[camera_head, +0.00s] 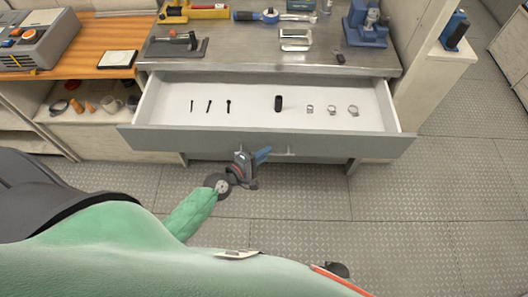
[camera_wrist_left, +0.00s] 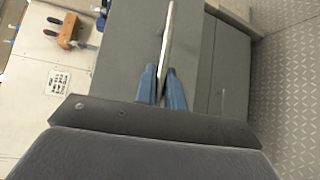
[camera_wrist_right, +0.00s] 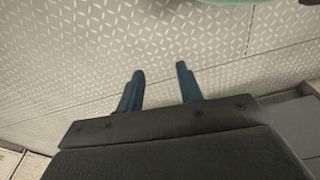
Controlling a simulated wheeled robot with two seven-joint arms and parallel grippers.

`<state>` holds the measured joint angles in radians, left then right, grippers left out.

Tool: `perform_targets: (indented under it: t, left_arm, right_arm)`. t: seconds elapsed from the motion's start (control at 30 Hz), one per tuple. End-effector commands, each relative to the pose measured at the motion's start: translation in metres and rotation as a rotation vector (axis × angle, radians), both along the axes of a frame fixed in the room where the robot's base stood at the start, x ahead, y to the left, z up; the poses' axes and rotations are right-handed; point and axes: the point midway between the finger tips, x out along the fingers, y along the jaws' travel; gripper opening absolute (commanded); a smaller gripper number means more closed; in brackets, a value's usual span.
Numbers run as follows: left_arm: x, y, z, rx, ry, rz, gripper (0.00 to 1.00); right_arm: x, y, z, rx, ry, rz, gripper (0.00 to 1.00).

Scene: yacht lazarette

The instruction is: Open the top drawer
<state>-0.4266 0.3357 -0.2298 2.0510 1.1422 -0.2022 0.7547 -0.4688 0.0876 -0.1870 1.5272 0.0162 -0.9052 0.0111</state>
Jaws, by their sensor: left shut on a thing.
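The top drawer (camera_head: 265,141) is pulled well out of the grey metal workbench (camera_head: 225,62), and its white inside shows. Its thin handle (camera_head: 290,154) is on the front face. My left gripper (camera_head: 264,155) is at the handle, left of its right end. In the left wrist view the blue fingers (camera_wrist_left: 160,86) are closed around the handle bar (camera_wrist_left: 167,35). My right gripper (camera_wrist_right: 160,70) shows only in its wrist view, with its two blue fingers apart and nothing between them, over the patterned floor.
In the drawer lie three dark bolts (camera_head: 209,106), a black piece (camera_head: 278,103) and three hose clamps (camera_head: 332,110). Tools and a blue vise (camera_head: 367,25) stand on the benchtop. A wooden-topped shelf (camera_head: 100,45) is at the left. The floor (camera_head: 440,190) at the right is clear.

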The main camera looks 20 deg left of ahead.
Motion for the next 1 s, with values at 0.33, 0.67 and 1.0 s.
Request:
perform_targets:
  t: [0.33,0.67,1.0]
  left_arm:
    - [0.0,0.0,0.0,0.0,0.0,0.0,0.32]
    - [-0.012,0.007,-0.001,0.001,0.002,0.0,0.32]
    - [-0.052,0.03,0.005,0.002,0.001,0.0,0.32]
  right_arm:
    - [-0.004,0.0,-0.001,0.0,0.005,0.0,0.36]
    - [-0.005,0.002,0.002,0.001,0.017,-0.001,0.36]
    - [0.008,0.014,0.058,0.017,0.026,-0.006,0.36]
